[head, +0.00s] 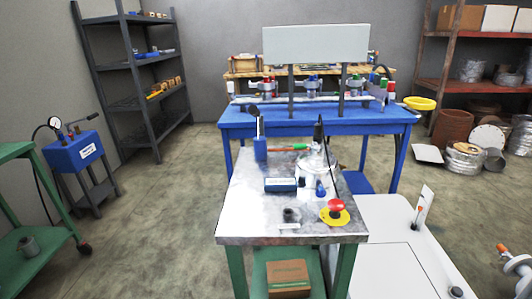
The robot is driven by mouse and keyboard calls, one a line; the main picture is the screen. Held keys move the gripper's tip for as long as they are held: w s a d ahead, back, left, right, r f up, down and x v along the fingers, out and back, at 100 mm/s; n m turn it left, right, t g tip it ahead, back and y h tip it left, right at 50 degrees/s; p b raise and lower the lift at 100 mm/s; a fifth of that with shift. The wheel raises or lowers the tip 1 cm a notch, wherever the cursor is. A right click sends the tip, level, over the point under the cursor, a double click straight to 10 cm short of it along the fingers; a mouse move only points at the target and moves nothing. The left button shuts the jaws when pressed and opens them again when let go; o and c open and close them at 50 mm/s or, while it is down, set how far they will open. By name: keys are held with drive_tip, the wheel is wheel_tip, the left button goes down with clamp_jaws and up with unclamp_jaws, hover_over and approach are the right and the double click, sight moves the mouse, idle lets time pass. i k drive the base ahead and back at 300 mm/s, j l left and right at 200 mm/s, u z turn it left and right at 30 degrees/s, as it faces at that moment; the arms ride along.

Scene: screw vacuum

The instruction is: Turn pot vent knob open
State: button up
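A pale, shiny pot (313,170) stands towards the back right of the metal-topped bench (250,210). Small fittings and a dark upright part (319,132) show at its top. The vent knob is too small to tell apart, so I cannot see whether it is open or shut. A small blue part (320,188) stands just in front of the pot. I do not see my gripper's fingers in this view, and nothing is touching the pot.
A blue table (235,124) stands behind. Open floor (150,220) lies left, between the bench and a green cart (15,151).

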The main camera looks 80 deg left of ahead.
sight(320, 193)
drive_tip(key=u, duration=1.95)
